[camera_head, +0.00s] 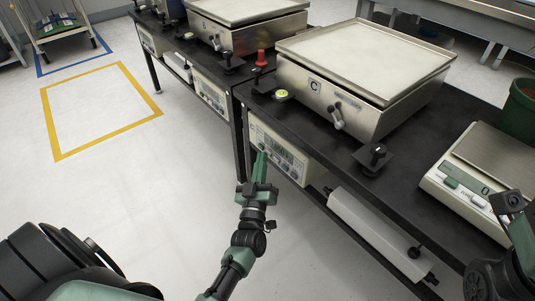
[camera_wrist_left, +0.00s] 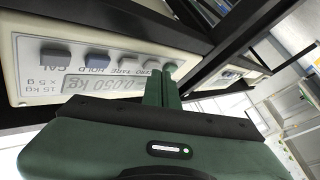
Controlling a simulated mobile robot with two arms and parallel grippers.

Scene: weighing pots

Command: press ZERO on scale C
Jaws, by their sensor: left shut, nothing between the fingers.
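Scale C is a steel platform (camera_head: 350,62) with a "C" label on its front, on the black table. Its control panel (camera_head: 291,172) hangs below the table edge. In the left wrist view the panel display (camera_wrist_left: 105,85) appears upside down and reads about 0.050 kg. Its buttons are labelled CAL, HOLD, TARE and ZERO. My left gripper (camera_head: 262,156) is shut and empty, its tips at the panel. My right gripper's fingers do not show.
A small bench scale (camera_head: 460,190) stands on the table at the right, near a green bin (camera_head: 520,112). A white roll-like box (camera_head: 380,238) is below.

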